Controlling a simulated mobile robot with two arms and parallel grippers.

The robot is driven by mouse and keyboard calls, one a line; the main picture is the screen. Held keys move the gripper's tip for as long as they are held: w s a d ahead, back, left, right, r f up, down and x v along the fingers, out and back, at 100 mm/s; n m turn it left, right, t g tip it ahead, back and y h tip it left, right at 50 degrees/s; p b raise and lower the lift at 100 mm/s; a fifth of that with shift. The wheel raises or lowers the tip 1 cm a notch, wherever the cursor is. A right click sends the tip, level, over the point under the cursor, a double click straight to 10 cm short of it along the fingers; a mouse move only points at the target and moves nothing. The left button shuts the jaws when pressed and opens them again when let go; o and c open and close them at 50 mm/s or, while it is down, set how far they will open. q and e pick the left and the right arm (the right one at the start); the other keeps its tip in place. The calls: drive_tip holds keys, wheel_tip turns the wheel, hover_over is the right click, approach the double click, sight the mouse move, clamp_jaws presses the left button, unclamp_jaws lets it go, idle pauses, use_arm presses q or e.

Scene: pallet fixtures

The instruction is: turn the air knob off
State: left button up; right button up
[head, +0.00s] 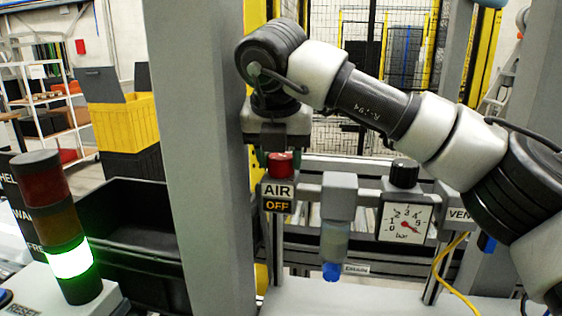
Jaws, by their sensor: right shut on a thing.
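The red air knob (281,167) sits on top of a grey block at the left end of the air unit. My right arm comes in from the right, and my right gripper (280,157) points down from above, shut on the knob. The gripper body covers the knob's upper part. My left gripper is not in view.
To the right are a filter bowl (335,243), a pressure gauge (405,218) and a black regulator knob (404,173). A thick grey post (205,150) stands close on the left. A signal tower (68,258) glows green at the far left, near a black bin (135,225).

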drive_tip(key=shift+r+m, duration=0.1)
drive_tip(key=shift+m, duration=0.3)
drive_tip(key=o, duration=0.9)
drive_tip(key=shift+o, duration=0.2)
drive_tip(key=v, duration=1)
drive_tip(key=shift+s+a+r, duration=0.2)
drive_tip(key=shift+r, duration=0.1)
drive_tip(key=shift+r, duration=0.1)
